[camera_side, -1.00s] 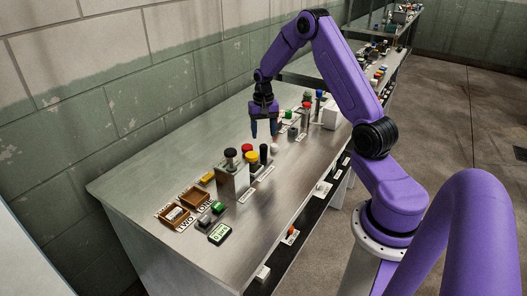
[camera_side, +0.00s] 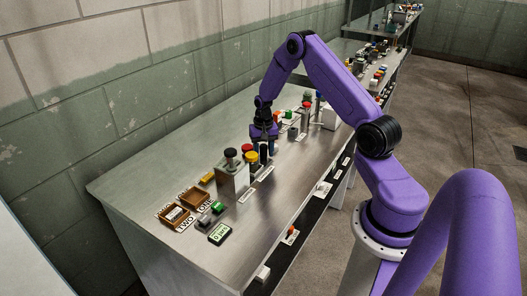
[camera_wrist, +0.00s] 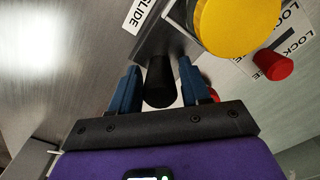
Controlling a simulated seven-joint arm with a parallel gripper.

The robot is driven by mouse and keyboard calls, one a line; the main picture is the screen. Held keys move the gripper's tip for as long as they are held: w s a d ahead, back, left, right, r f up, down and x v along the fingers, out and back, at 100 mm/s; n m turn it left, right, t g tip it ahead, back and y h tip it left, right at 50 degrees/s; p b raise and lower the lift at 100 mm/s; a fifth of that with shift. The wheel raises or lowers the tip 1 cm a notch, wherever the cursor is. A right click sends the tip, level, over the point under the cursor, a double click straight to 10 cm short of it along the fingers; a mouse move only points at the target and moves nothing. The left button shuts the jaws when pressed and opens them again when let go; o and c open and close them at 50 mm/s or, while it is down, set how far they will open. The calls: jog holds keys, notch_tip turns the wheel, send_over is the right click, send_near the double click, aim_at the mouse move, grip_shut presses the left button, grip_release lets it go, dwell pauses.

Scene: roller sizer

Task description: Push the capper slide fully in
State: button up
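The capper slide's black handle (camera_wrist: 160,82) shows in the wrist view, beside a white label (camera_wrist: 140,12) reading "SLIDE". My gripper (camera_wrist: 160,88) has its two blue fingers apart, one on each side of the handle, with a visible gap on both sides. In the side view my gripper (camera_side: 264,148) is low over the bench, by the cluster of knobs. The fingers and arm partly hide the handle there, and I cannot tell how far in the slide is.
A yellow knob (camera_wrist: 238,22) and a small red knob (camera_wrist: 273,65) by a "LOCK" label stand close to the right of the handle. A metal block with a black knob (camera_side: 231,153), brown trays (camera_side: 193,196) and a green display (camera_side: 219,233) are nearer. The bench's left surface is clear.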

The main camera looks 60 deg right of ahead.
aim_at(252, 155)
grip_shut()
jog(key=a, duration=0.7)
jog(key=shift+a, duration=0.3)
jog(key=shift+o, duration=1.9)
grip_release()
jog(key=shift+r, duration=0.15)
notch_tip(252, 155, up, 17)
jog(key=shift+r, duration=0.1)
